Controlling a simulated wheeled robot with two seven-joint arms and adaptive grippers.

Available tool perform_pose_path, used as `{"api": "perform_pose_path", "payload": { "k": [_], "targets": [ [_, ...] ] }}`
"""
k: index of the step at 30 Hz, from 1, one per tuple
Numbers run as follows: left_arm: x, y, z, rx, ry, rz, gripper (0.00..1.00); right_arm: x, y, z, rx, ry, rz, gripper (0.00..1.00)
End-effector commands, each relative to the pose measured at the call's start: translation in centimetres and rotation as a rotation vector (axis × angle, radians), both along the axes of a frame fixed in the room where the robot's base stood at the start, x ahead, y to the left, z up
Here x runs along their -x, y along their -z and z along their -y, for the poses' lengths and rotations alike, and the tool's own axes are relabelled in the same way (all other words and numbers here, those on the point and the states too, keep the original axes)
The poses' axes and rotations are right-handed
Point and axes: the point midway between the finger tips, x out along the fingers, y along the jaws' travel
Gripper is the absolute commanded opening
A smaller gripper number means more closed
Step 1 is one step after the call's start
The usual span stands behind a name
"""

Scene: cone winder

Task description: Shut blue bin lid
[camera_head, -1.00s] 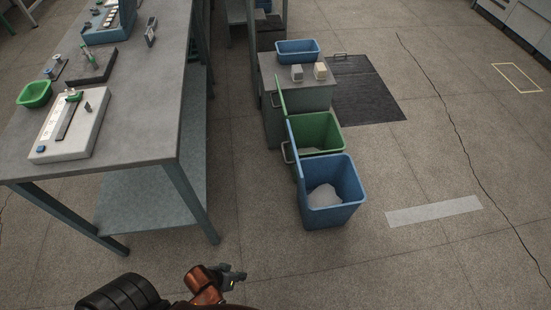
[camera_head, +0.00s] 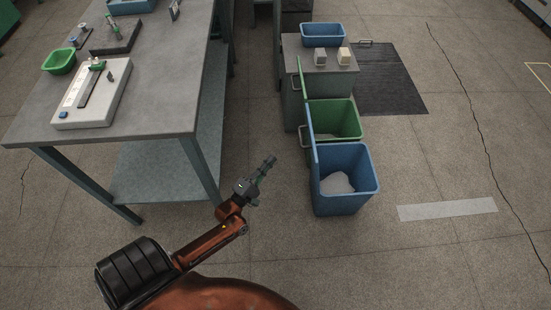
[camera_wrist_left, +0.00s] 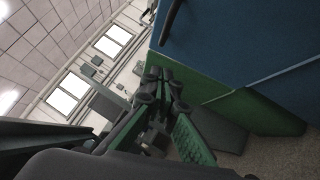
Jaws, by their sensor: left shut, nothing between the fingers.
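The blue bin (camera_head: 346,200) stands on the floor right of the workbench, with pale material (camera_head: 337,183) inside. Its blue lid (camera_head: 312,150) is open, standing upright along the bin's left side. My left gripper (camera_head: 268,162) is shut and empty, in the gap between workbench and bin, left of the lid and apart from it. In the left wrist view, the gripper's dark and green fingers (camera_wrist_left: 165,95) point toward a large blue surface (camera_wrist_left: 240,40), with green behind it. My right gripper is not in view.
A green bin (camera_head: 345,119) with its upright lid (camera_head: 301,90) stands directly behind the blue one. The workbench (camera_head: 165,105) and its leg (camera_head: 207,170) are close left of my arm. A grey cabinet (camera_head: 315,70) stands farther back.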

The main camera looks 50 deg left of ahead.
Motion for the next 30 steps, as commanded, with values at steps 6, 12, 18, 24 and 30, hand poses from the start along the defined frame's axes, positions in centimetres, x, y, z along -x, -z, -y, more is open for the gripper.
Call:
{"api": "perform_pose_path", "payload": {
  "k": [6, 12, 18, 24, 30],
  "targets": [
    [-4.5, -0.8, -0.4, 0.000, 0.001, 0.000, 0.00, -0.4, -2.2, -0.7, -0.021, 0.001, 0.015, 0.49],
    [-8.1, -1.7, -0.5, 0.002, 0.001, -0.001, 0.00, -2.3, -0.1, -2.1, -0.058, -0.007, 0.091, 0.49],
    [-9.8, -2.8, 1.1, 0.000, 0.000, -0.002, 0.00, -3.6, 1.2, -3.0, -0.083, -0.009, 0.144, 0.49],
    [-10.3, -3.2, 1.6, -0.003, 0.000, -0.002, 0.00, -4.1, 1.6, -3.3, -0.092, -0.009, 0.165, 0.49],
    [-10.4, -3.3, 1.6, -0.004, 0.000, -0.002, 0.00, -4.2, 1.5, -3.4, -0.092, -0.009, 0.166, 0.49]
  ]
}}
